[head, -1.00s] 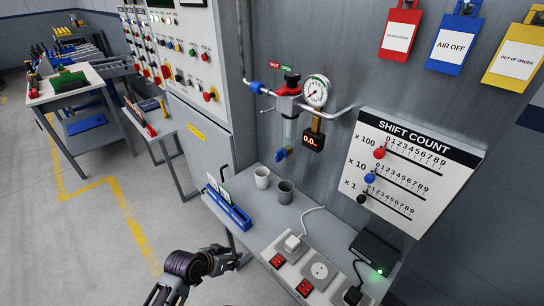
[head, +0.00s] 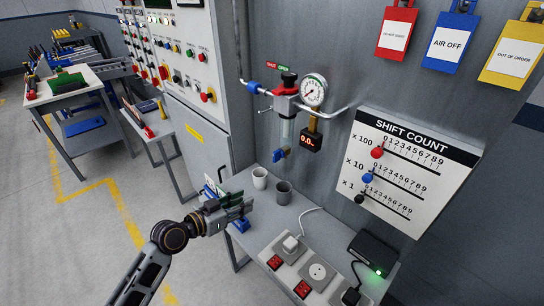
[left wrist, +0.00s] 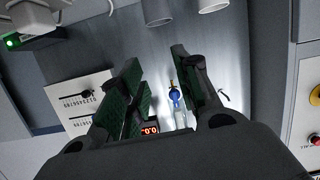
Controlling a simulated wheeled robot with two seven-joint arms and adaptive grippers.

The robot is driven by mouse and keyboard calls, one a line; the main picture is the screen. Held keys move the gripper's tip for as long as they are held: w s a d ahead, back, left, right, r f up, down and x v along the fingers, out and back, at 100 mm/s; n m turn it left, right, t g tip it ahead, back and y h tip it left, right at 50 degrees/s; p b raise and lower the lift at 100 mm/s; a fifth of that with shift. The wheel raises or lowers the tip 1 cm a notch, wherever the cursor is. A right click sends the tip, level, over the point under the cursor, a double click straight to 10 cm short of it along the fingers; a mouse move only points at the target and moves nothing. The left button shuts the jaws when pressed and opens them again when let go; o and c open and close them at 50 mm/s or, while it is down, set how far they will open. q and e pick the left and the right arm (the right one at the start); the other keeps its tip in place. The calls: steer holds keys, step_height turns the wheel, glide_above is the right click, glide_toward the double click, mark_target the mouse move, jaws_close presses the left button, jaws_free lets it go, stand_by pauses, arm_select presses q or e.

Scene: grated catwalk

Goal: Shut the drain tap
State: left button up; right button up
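The drain tap (head: 279,155) is a small blue tap hanging under the clear bowl (head: 286,131) of the red-headed air unit on the grey wall panel. Its blue lever looks slanted in the head view. The tap also shows in the left wrist view (left wrist: 174,97), seen between and beyond my fingers. My left gripper (head: 247,206) is over the left part of the bench, below and left of the tap and well apart from it. It also shows in the left wrist view (left wrist: 155,60), with its green-padded fingers apart and nothing between them. My right gripper is out of view.
Two cups, one white (head: 261,178) and one grey (head: 283,192), stand on the bench below the tap. A gauge (head: 314,91) and a red digital display (head: 310,141) sit right of the bowl. Sockets and a cable lie further right.

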mark_target(274, 155)
arm_select(q)
step_height(274, 155, up, 10)
steer(key=w+t+h, duration=0.1)
steer(key=t+h, duration=0.1)
steer(key=shift+w+f+m, duration=0.15)
steer(key=shift+w+m, duration=0.15)
steer(key=shift+m, duration=0.1)
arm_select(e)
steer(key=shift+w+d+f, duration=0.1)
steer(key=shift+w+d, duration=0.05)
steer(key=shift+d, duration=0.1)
arm_select(q)
steer(key=shift+w+d, duration=0.1)
steer(key=shift+d, duration=0.05)
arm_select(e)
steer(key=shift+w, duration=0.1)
